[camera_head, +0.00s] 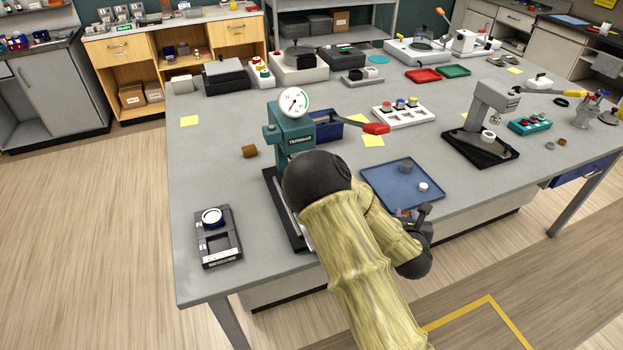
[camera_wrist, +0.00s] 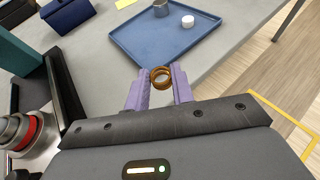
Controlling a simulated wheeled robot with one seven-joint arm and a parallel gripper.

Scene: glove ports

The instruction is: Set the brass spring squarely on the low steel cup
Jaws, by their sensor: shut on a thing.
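The brass spring (camera_wrist: 161,77) is a short copper-coloured coil. My gripper (camera_wrist: 158,86) is shut on it, with a purple finger on each side. In the head view, my gripper (camera_head: 405,213) is at the near edge of the blue tray, partly hidden by my arm. In the wrist view, a stepped steel piece with a red band (camera_wrist: 20,132) stands at the lower left beside the black press base; I cannot tell whether it is the low steel cup. My arm covers much of the press base in the head view.
The blue tray (camera_head: 385,196) holds a grey cylinder (camera_head: 406,166) and a white disc (camera_head: 423,187). The teal press (camera_head: 290,130) with its red-tipped lever (camera_head: 375,128) stands left of it. A black fixture (camera_head: 218,243) sits at the left. Bare table lies between fixture and press.

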